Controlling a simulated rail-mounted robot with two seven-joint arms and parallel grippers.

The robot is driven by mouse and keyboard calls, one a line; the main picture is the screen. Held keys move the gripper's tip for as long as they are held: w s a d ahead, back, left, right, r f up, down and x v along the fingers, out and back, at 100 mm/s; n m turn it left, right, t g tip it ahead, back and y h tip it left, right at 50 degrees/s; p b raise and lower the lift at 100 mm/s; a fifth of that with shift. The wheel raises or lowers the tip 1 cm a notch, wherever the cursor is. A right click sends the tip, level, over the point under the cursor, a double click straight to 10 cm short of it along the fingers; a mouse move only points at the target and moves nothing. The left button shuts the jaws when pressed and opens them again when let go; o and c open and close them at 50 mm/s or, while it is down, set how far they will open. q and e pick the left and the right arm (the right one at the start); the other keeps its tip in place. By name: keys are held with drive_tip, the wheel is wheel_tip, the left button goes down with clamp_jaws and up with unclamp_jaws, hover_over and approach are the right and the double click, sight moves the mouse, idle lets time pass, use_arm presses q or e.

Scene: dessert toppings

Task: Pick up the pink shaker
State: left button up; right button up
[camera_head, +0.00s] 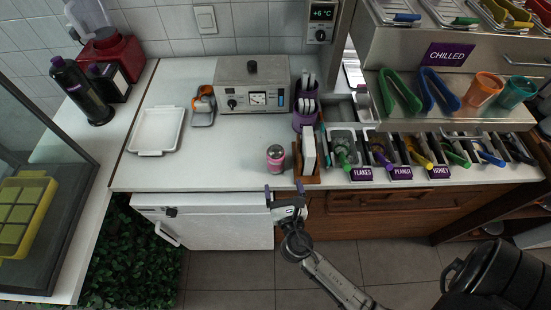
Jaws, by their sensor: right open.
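The pink shaker (276,158) stands upright on the white counter (215,170), near its front edge. It has a grey top and a pink body with a darker band. My right gripper (284,187) is at the counter's front edge, just nearer to me than the shaker. Its two fingers are apart and point toward the counter, with nothing between them. The gripper and the shaker do not touch. My left gripper is not in view.
A wooden holder with white cards (309,150) stands close right of the shaker. Behind are a purple cup (305,121) and a metal appliance (235,104). A white tray (155,152) lies to the left. The counter left of the shaker is clear. Topping bins line the right.

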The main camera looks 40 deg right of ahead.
sight(275, 156)
drive_tip(key=x, duration=1.2)
drive_tip(key=shift+a, duration=0.1)
drive_tip(key=c, duration=1.1)
